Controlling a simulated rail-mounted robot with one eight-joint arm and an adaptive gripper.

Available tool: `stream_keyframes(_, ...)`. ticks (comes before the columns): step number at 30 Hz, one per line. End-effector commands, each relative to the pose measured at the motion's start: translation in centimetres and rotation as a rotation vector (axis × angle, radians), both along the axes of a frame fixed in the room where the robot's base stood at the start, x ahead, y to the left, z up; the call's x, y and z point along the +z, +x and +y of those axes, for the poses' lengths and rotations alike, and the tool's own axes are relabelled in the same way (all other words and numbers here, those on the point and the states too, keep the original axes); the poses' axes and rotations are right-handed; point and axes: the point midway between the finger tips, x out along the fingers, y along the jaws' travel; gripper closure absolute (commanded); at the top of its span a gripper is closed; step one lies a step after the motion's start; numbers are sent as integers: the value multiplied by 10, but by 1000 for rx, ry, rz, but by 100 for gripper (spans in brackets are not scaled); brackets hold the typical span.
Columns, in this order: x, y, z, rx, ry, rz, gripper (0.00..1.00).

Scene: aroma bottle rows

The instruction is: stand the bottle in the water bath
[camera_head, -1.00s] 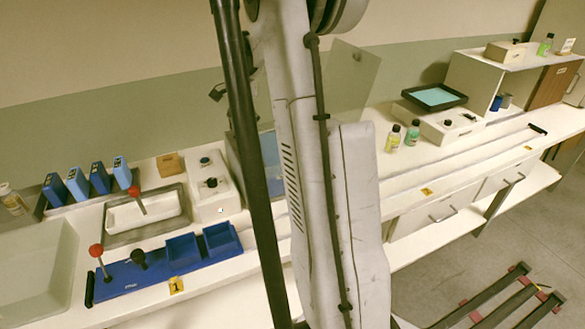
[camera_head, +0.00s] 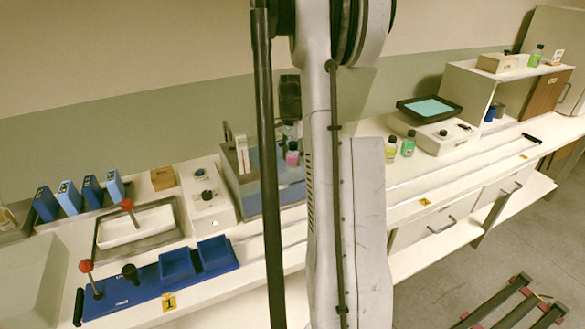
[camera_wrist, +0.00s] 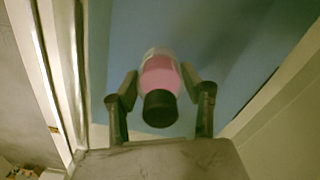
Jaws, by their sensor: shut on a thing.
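A small bottle with pink contents and a dark cap (camera_wrist: 159,80) is between the two fingers of my gripper (camera_wrist: 160,92) in the wrist view. My gripper is shut on it. In the head view the pink bottle (camera_head: 292,157) shows just left of my arm, over the water bath. The water bath (camera_head: 247,199) is a grey box with blue water (camera_head: 290,172), partly hidden behind my arm. The wrist view shows the blue water (camera_wrist: 215,45) behind the bottle. I cannot tell whether the bottle touches the bath floor.
A white control box (camera_head: 208,196) stands left of the bath. Yellow (camera_head: 391,149) and green (camera_head: 408,144) bottles stand to the right, beside a device with a teal-topped tray (camera_head: 430,108). A thin upright white piece (camera_head: 242,154) rises at the bath's left side.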

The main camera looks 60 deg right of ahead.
Motion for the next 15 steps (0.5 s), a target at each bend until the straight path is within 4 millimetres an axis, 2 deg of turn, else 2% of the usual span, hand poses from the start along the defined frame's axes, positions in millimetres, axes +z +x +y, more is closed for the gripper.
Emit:
stream_keyframes(5,-12,0,0,0,0,0,92)
stream_keyframes(11,-37,0,0,0,0,0,92)
stream_keyframes(15,-40,0,0,0,0,0,92)
